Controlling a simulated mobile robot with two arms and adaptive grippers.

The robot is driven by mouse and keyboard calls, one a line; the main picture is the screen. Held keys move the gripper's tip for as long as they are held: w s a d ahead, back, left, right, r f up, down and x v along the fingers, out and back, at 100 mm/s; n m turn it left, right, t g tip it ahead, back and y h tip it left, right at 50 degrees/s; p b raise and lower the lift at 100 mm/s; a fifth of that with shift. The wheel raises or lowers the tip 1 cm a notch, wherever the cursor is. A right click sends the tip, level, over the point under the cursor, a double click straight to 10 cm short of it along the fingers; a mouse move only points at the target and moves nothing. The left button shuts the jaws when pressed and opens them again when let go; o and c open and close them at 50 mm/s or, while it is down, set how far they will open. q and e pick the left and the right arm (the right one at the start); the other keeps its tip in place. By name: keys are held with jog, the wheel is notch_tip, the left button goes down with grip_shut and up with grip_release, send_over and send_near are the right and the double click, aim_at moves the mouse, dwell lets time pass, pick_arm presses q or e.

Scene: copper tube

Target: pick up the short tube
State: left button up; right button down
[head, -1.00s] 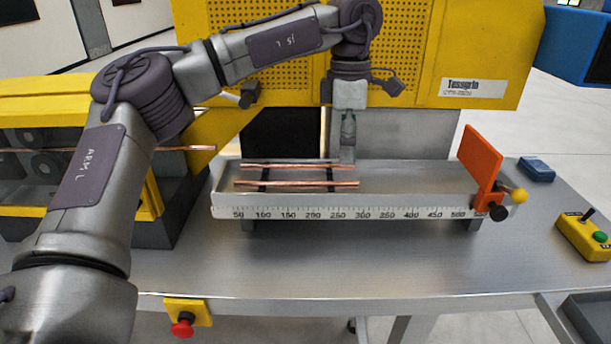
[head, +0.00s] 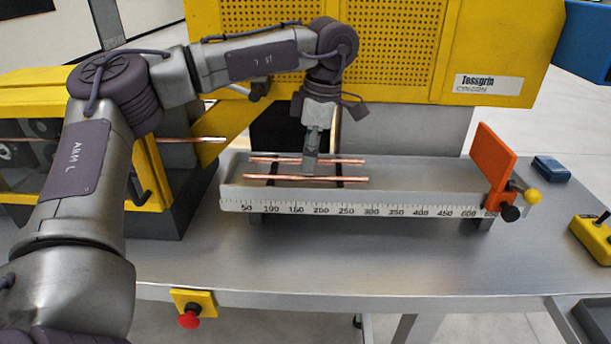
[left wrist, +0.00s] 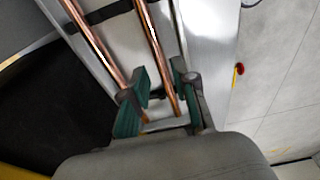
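Two copper tubes lie side by side across the dark supports of the measuring trough (head: 425,185): a rear tube (head: 342,160) and a front tube (head: 270,178). Their lengths look close, so I cannot tell surely which is the short one. My left gripper (head: 311,168) points down over the tubes near their middle. In the left wrist view its green-padded fingers (left wrist: 157,95) are apart. The right-hand tube (left wrist: 152,40), seemingly the front one, runs through the gap between them; the other tube (left wrist: 98,40) passes by the left finger. My right gripper is out of view.
An orange stop plate (head: 493,155) with a yellow knob stands at the trough's right end. Another copper tube (head: 195,140) sticks out of the yellow machine at left. A red button (head: 189,319) is on the bench front. The trough's right half is clear.

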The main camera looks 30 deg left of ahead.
aim_at(305, 178)
pick_arm(q)
jog(key=f, duration=0.3)
jog(key=shift+s+a+f, duration=0.15)
jog(key=shift+a, duration=0.1)
jog(key=shift+c, duration=0.3)
grip_shut()
jog(key=shift+r, duration=0.2)
